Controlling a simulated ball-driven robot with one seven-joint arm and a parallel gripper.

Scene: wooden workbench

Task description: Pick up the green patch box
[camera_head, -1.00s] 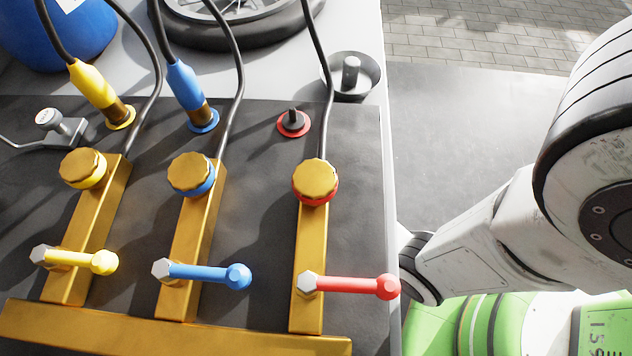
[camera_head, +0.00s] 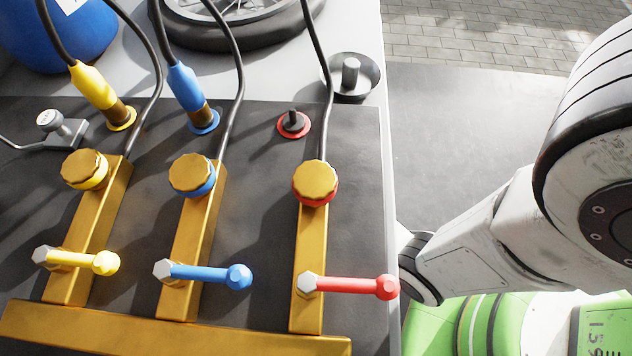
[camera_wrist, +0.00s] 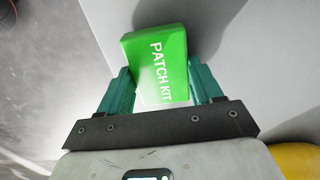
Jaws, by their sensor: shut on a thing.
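The green patch box (camera_wrist: 158,48), marked "PATCH KIT" in white letters, shows in the wrist view. It sits between the two teal fingers of my gripper (camera_wrist: 164,84), which is shut on it. Its far end sticks out past the fingertips. A pale grey surface lies behind it; I cannot tell whether the box touches it. The head view shows neither the box nor the gripper, only my arm at the right.
In the head view a dark bench mat (camera_head: 262,130) carries a brass manifold (camera_head: 180,335) with yellow, blue and red levers. Hoses rise from it. A wheel (camera_head: 240,25), a blue barrel (camera_head: 50,35) and a round dish (camera_head: 370,75) are behind. Open floor lies right of the bench.

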